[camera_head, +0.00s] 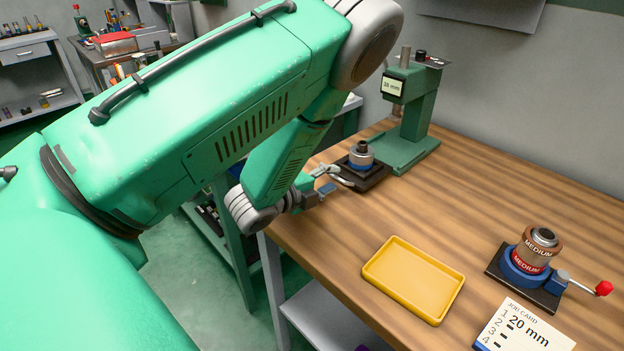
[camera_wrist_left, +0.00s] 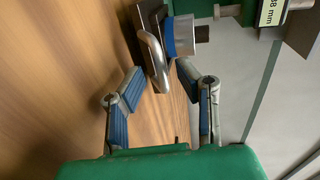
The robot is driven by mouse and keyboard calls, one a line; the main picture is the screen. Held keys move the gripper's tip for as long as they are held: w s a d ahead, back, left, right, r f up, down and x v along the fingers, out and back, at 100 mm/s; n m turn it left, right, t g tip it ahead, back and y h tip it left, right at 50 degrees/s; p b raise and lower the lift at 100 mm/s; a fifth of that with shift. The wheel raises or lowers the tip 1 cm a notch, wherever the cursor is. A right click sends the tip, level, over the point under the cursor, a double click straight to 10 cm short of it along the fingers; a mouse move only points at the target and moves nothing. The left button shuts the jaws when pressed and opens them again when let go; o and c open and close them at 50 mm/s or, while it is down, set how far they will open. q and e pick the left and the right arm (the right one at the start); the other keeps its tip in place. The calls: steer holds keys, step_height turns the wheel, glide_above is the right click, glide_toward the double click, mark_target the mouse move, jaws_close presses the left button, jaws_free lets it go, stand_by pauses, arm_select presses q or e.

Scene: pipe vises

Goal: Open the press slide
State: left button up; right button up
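The green press (camera_head: 412,115) stands at the back of the wooden table, with a white size label that reads 38 mm in the left wrist view. In front of it is its dark slide plate (camera_head: 374,181), with a round metal piece with a blue ring (camera_head: 361,156) on it. A curved metal handle (camera_wrist_left: 153,60) is on the slide's near end. My left gripper (camera_wrist_left: 160,76) is open, its blue-padded fingers to either side of the handle's near part. I cannot tell whether they touch it. My right gripper is not in view.
A yellow tray (camera_head: 414,279) lies on the table (camera_head: 490,205). A vise (camera_head: 530,267) with MEDIUM collars and a red-knobbed lever stands at right, behind a job card (camera_head: 522,328) reading 20 mm.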

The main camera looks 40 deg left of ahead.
arm_select(q)
steer(key=v, duration=0.9)
steer(key=shift+s+d, duration=0.1)
steer(key=shift+s, duration=0.1)
